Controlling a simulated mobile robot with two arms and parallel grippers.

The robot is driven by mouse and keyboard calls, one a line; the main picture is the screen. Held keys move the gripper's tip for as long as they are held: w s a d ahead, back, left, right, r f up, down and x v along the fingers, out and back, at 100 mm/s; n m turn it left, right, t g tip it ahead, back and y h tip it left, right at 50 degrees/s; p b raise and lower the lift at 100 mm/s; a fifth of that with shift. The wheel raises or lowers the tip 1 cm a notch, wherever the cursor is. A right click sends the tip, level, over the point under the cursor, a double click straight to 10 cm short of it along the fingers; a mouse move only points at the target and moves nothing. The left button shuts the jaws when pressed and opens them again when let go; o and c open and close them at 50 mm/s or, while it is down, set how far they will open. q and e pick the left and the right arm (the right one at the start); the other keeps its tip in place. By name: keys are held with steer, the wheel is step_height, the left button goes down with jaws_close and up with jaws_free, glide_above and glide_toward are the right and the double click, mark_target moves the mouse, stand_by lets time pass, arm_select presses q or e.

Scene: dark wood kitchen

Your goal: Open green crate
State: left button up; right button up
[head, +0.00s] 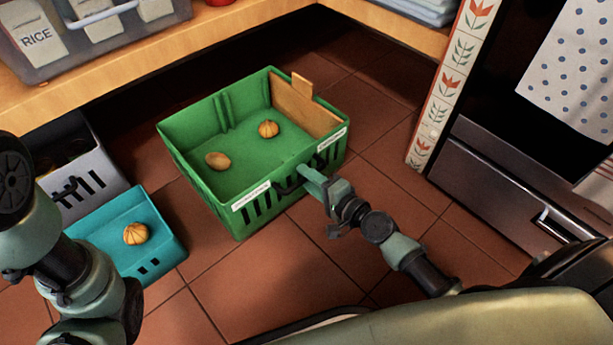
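The green crate (182,160) stands on the tiled floor in the middle of the head view, with its top uncovered. Inside lie a ribbed orange-brown item (268,129) and a smooth tan oval item (217,160). A wooden panel (300,104) stands upright at its right end. The crate's front wall has dark slots, two white labels and a dark handle. My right gripper (309,177) is at this front wall, close to the handle. I cannot tell whether it touches or grips it. My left arm is at the left edge; its gripper does not show.
A teal crate (163,245) holding a ribbed item (136,233) and a grey crate (97,150) stand left of the green crate. A wooden shelf (225,27) with a clear bin (125,32) runs above. An oven (500,185) is at the right.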

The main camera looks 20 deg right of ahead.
steer(key=v, duration=0.7)
steer(key=shift+b, duration=0.3)
